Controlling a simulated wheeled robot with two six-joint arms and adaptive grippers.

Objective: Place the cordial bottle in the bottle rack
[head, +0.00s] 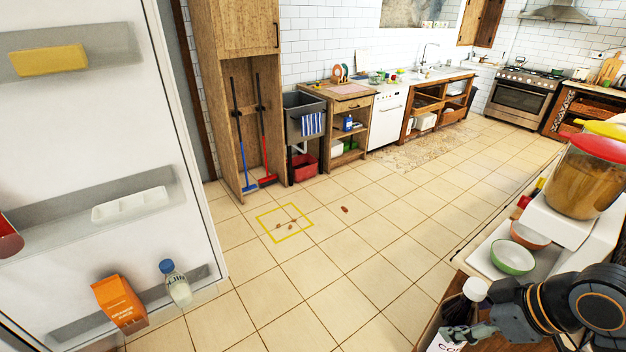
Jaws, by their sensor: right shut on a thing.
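The cordial bottle (462,308) is at the lower right, dark with a white cap; part of a white label with dark letters shows below the fingers. It looks roughly upright. My right gripper (458,333) comes in from the lower right and is shut on the bottle. The bottle's lower part is cut off by the picture edge. A brown wooden edge shows around the bottle; I cannot tell whether it belongs to the bottle rack. No bottle rack can be clearly made out. My left gripper is not in view.
A counter beside my right arm bears a green bowl (512,258), an orange bowl (530,236) and a large red-lidded jar (590,180). An open fridge door (110,155) at left holds an orange carton (120,303) and a blue-capped bottle (176,284). The tiled floor between is mostly clear.

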